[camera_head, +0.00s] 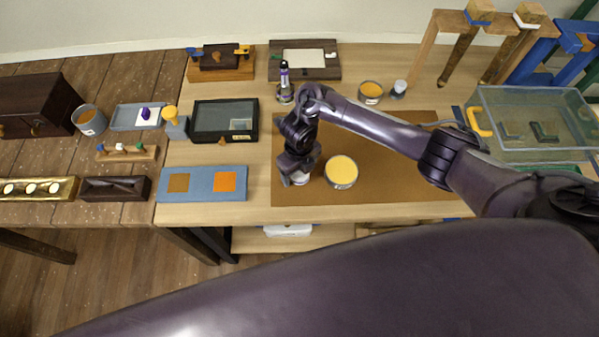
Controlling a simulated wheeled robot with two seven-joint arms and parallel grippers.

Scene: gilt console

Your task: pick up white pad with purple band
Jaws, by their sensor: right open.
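My right gripper (297,180) points down over the brown mat (400,185), near its left edge, and is open. A small white thing with a purple tint (303,182) shows at its fingertips, mostly hidden by the gripper; it looks like the white pad with purple band. I cannot tell whether the fingers touch it. Another white piece with a purple thing on it (147,114) lies in the blue-grey tray at the left. My left gripper is not in view.
A round tin with a yellow top (341,171) stands just right of my right gripper. A dark framed box (225,120) and a blue board with orange squares (202,184) lie left. A clear bin (535,120) stands right. The mat's front is clear.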

